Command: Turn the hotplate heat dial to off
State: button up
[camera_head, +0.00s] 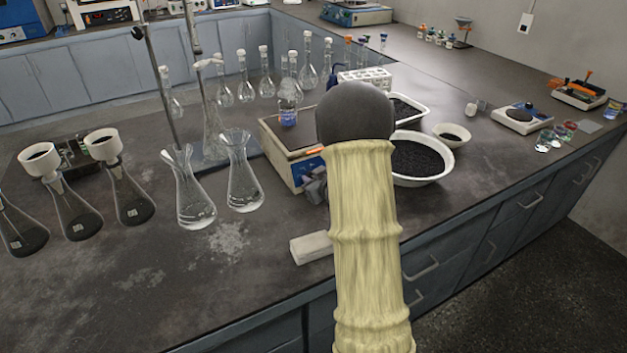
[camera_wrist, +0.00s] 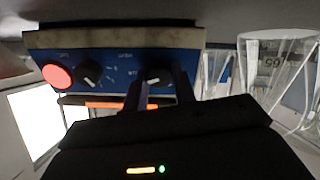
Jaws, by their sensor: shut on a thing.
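The hotplate (camera_head: 283,140) stands on the bench in the head view, with a dark top and a blue front partly hidden by my arm. Its blue front panel (camera_wrist: 125,62) fills the upper wrist view. It bears a red round button (camera_wrist: 57,76), a black dial (camera_wrist: 90,73) beside it, and a second black dial (camera_wrist: 158,75) further right. My gripper (camera_wrist: 159,86) is shut on this second dial, one finger on each side. In the head view my gripper (camera_head: 315,186) is at the hotplate's front, mostly hidden. The panel's labels are too blurred to tell which dial is heat.
A beaker with blue liquid (camera_head: 288,114) stands on the hotplate. Two clear flasks (camera_head: 243,180) are close to its left. A white bowl of dark grains (camera_head: 420,162) is right of my arm. A pale block (camera_head: 312,247) lies near the bench's front edge.

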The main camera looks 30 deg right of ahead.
jog(key=n+b, duration=0.6)
jog(key=shift+a+f+n, duration=0.1)
jog(key=shift+f+n, duration=0.1)
jog(key=shift+n, duration=0.2)
jog(key=n+b, duration=0.3)
jog(key=shift+n+b, duration=0.35)
jog(key=shift+n, duration=0.05)
jog(key=n+b, duration=0.3)
jog(key=shift+n, duration=0.3)
jog(key=n+b, duration=0.3)
jog(key=shift+f+n+t, duration=0.1)
jog(key=shift+n+t, duration=0.2)
jog(key=shift+n, duration=0.1)
jog(key=n+b, duration=0.3)
jog(key=shift+n+y+b, duration=0.3)
jog(key=shift+n+y, duration=0.1)
jog(key=n+b, duration=0.3)
jog(key=n, duration=0.1)
jog(key=shift+n+b, duration=1)
jog(key=shift+n, duration=0.6)
